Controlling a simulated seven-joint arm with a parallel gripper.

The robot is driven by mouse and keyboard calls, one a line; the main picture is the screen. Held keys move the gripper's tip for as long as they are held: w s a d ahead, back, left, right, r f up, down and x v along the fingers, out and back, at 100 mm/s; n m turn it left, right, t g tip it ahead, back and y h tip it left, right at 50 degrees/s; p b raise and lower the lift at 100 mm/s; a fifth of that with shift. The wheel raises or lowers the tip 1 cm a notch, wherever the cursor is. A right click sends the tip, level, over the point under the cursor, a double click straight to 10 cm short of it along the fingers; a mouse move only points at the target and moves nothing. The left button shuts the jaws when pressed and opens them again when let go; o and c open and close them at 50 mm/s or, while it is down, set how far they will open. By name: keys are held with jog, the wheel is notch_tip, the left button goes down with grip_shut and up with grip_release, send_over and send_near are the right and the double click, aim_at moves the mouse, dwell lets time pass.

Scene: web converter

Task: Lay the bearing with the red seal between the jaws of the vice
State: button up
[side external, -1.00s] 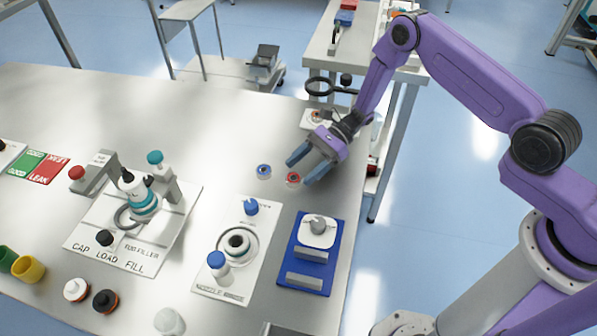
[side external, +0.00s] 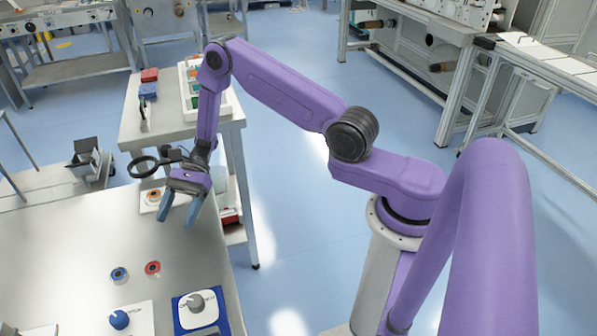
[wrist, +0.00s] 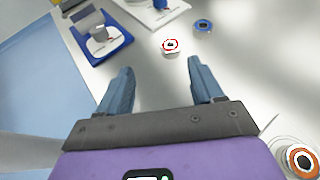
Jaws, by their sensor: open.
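The bearing with the red seal (side external: 152,267) stands on the metal table, beside a blue-sealed bearing (side external: 119,274). In the wrist view the red-sealed bearing (wrist: 170,46) lies beyond my fingertips, apart from them. The vice (side external: 200,312) has a blue base and a grey knob; the side external view cuts it off at the bottom edge. It shows at the upper left of the wrist view (wrist: 100,42). My gripper (side external: 179,216) is open and empty, behind the red-sealed bearing in the side external view. Its two blue fingers (wrist: 160,75) are apart, with nothing between them.
An orange-ringed part (wrist: 302,160) sits on a white plate near my gripper. A white plate with a blue knob (side external: 120,319) is left of the vice. A side table (side external: 165,118) stands behind. The tabletop around the bearings is clear.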

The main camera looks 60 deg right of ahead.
jog(key=s+a+r+n+g+h, duration=0.1)
jog(key=s+r+n+g+h, duration=0.1)
jog(key=s+r+n+h, duration=0.55)
jog(key=s+a+r+n+g+h, duration=0.1)
jog(key=s+r+n+g+h, duration=0.1)
jog(key=s+r+n, duration=0.6)
jog(key=s+d+r+n+t+h, duration=0.1)
jog(key=s+d+n+t, duration=0.2)
jog(key=s+d+n, duration=0.2)
jog(key=s+d+r+n+t+h, duration=0.2)
jog(key=s+d+n, duration=0.4)
jog(key=s, duration=0.5)
jog(key=shift+s+n+t, duration=0.3)
jog(key=shift+n+t, duration=0.55)
jog(key=shift+t, duration=0.05)
jog(key=shift+o, duration=0.5)
jog(key=shift+a, duration=0.1)
